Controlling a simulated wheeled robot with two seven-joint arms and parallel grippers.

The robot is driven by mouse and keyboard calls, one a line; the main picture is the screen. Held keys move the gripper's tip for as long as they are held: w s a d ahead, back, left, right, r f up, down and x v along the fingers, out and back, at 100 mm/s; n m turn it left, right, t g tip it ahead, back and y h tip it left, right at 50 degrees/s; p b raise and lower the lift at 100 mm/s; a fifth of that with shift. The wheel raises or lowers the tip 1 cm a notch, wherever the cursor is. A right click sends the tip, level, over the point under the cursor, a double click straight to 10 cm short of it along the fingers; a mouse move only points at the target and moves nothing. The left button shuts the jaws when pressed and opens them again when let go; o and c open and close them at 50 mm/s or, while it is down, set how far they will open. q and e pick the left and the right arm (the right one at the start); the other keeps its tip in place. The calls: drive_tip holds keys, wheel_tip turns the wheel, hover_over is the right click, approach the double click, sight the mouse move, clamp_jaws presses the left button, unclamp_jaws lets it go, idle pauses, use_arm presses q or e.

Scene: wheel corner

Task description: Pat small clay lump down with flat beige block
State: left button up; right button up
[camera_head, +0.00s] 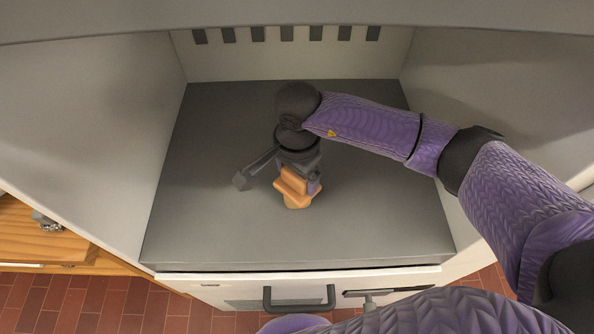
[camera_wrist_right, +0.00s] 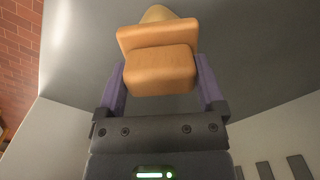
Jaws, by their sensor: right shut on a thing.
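The flat beige block (camera_head: 291,187) looks orange-tan, with a wide plate and a thicker grip piece on it. It also shows in the right wrist view (camera_wrist_right: 158,70). My right gripper (camera_head: 300,177) is shut on the grip piece, with a finger on either side, and points down over the middle of the grey surface. The small clay lump (camera_head: 297,205), yellowish-tan, shows just past the plate's edge and is partly hidden. It also shows in the right wrist view (camera_wrist_right: 158,14). I cannot tell whether the plate touches it.
The dark grey work surface (camera_head: 220,220) is otherwise clear around the block. Pale walls stand at its left, back and right, with dark slots (camera_head: 287,33) in the back one. A dark handle (camera_head: 299,303) is on the front panel. A wooden table (camera_head: 35,235) stands left.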

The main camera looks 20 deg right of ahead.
use_arm(q)
drive_tip(key=shift+s+d, duration=0.1)
drive_tip(key=shift+d, duration=0.15)
use_arm(e)
drive_tip(key=shift+f, duration=0.1)
drive_tip(key=shift+f, duration=0.1)
use_arm(q)
drive_tip(key=shift+d+f, duration=0.15)
drive_tip(key=shift+f, duration=0.05)
drive_tip(key=shift+w+f, duration=0.15)
drive_tip(key=shift+w, duration=0.1)
drive_tip(key=shift+a, duration=0.3)
use_arm(e)
wheel_tip(320, 180, up, 4)
drive_tip(key=shift+f+p, duration=0.15)
drive_tip(key=shift+p, duration=0.85)
use_arm(q)
wheel_tip(320, 180, up, 2)
drive_tip(key=shift+r, duration=0.2)
use_arm(e)
drive_tip(key=shift+f, duration=0.1)
use_arm(q)
drive_tip(key=shift+s+d, duration=0.1)
drive_tip(key=shift+d, duration=0.2)
